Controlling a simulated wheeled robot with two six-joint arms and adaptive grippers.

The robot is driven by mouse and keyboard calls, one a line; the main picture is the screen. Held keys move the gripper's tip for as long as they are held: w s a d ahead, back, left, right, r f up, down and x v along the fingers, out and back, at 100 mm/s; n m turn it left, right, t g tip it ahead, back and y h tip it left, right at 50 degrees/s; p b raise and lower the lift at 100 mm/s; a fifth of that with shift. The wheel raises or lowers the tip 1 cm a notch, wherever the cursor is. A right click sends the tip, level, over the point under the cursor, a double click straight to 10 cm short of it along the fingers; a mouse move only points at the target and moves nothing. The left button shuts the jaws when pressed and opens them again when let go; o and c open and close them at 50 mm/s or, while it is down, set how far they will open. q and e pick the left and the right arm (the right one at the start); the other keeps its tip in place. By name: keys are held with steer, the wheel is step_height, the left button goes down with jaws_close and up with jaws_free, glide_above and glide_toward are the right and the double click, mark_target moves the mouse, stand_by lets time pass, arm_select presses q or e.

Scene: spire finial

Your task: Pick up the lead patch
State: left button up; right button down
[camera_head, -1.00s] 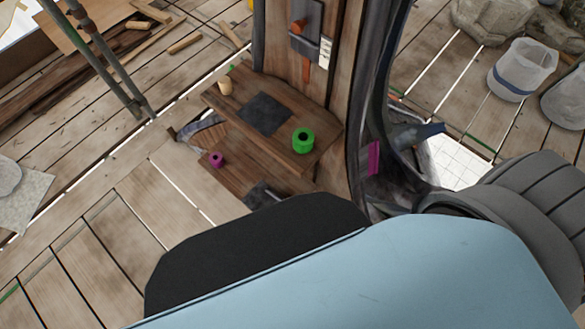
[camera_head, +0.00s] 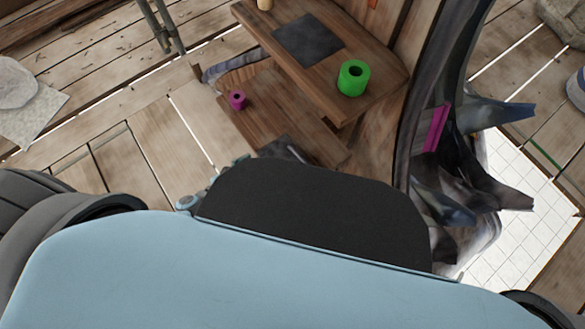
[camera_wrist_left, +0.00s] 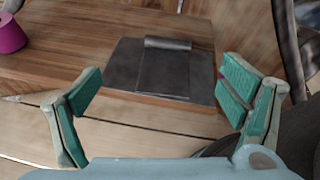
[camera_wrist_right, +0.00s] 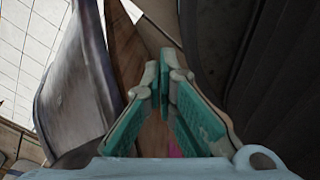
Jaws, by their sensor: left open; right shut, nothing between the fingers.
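A dark grey lead patch (camera_wrist_left: 163,75) with a curled far edge lies on a darker flat square (camera_wrist_left: 125,65) on the lower wooden board. In the head view the dark sheet (camera_head: 283,148) is partly covered by my own body. My left gripper (camera_wrist_left: 165,92) is open and empty, with its fingers on either side of the patch's near side and apart from it. In the head view only a bit of it shows. My right gripper (camera_wrist_right: 165,78) is shut and empty, beside a dark curved metal piece (camera_wrist_right: 75,90).
A magenta spool (camera_head: 237,99) stands on the lower board (camera_head: 265,110). Above it, the upper wooden shelf (camera_head: 335,75) holds another dark square (camera_head: 308,40) and a green spool (camera_head: 353,78). Dark curved metal (camera_head: 455,200) stands at the right, with a magenta strip (camera_head: 436,128).

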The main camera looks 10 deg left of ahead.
mark_target(300, 152)
arm_select(q)
steer(key=w+d+f, duration=0.1)
steer(key=w, duration=0.1)
steer(key=w+d+m+b, duration=0.1)
steer(key=d, duration=0.1)
steer(key=w+d+f+m, duration=0.1)
steer(key=w+d, duration=0.1)
steer(key=shift+w+f+h, duration=0.3)
steer(key=shift+f, duration=0.05)
steer(key=b+x, duration=0.1)
steer(key=x, duration=0.1)
steer(key=b+x, duration=0.1)
steer(key=x, duration=0.1)
steer(key=b+x, duration=0.1)
steer(key=x, duration=0.1)
steer(key=shift+d+f, duration=0.15)
steer(key=shift+f, duration=0.2)
steer(key=shift+w, duration=0.1)
steer(key=shift+r, duration=0.1)
steer(key=shift+c, duration=0.7)
steer(key=c, duration=1.3)
arm_select(e)
steer(key=f, duration=0.1)
steer(key=d+f, duration=0.1)
steer(key=f, duration=0.3)
steer(key=shift+w+d, duration=0.3)
steer(key=shift+d, duration=0.05)
